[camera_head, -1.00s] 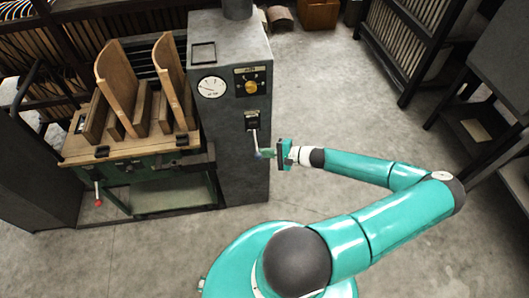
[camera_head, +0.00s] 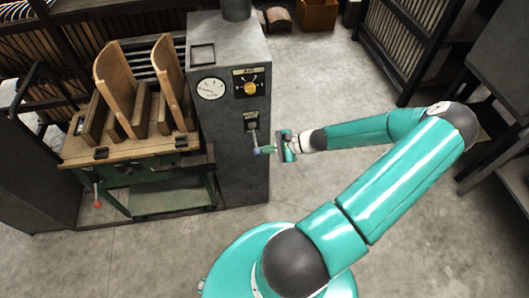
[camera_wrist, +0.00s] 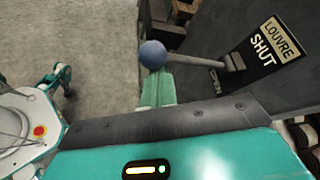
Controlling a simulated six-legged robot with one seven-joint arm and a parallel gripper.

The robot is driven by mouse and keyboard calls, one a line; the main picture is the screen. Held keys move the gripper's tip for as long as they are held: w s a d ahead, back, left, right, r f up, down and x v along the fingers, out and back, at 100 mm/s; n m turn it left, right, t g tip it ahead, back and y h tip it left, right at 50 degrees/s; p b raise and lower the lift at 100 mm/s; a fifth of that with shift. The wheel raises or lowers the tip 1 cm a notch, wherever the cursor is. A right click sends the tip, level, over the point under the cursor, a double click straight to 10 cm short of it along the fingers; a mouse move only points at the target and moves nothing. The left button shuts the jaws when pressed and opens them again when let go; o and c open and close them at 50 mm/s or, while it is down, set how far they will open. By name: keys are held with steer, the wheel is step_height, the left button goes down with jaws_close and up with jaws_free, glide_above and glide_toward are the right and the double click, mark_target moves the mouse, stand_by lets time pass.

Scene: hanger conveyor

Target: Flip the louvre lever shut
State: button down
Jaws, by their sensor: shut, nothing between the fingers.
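The louvre lever (camera_head: 254,138) sticks out from the front of the grey cabinet, and its blue ball knob (camera_wrist: 153,54) shows large in the wrist view. The fingertips are right beside the knob, touching or nearly so; I cannot tell which. The knob is not between them.
The grey cabinet (camera_head: 232,180) carries a round gauge (camera_head: 211,88) and a yellow dial (camera_head: 250,88) above the lever. A bench (camera_head: 75,155) with curved wooden boards stands left, with a red-knobbed lever (camera_head: 97,204) below. The floor right of the cabinet is clear.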

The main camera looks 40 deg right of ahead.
steer(key=shift+w+d+r+m+g+y, duration=0.1)
steer(key=shift+r+m+g+y, duration=0.1)
steer(key=shift+r+m+g, duration=0.45)
steer(key=shift+w+d+r+m+g+y, duration=0.1)
steer(key=shift+w+r+m+g+y, duration=0.1)
steer(key=shift+r, duration=0.85)
steer(key=shift+w+r+m+g+y, duration=0.15)
steer(key=shift+r+m+g, duration=0.25)
steer(key=shift+r, duration=0.45)
steer(key=shift+s, duration=0.1)
steer(key=s+d, duration=0.5)
steer(key=d, duration=0.3)
steer(key=shift+s+r, duration=0.25)
steer(key=shift+r, duration=0.2)
steer(key=shift+a, duration=0.1)
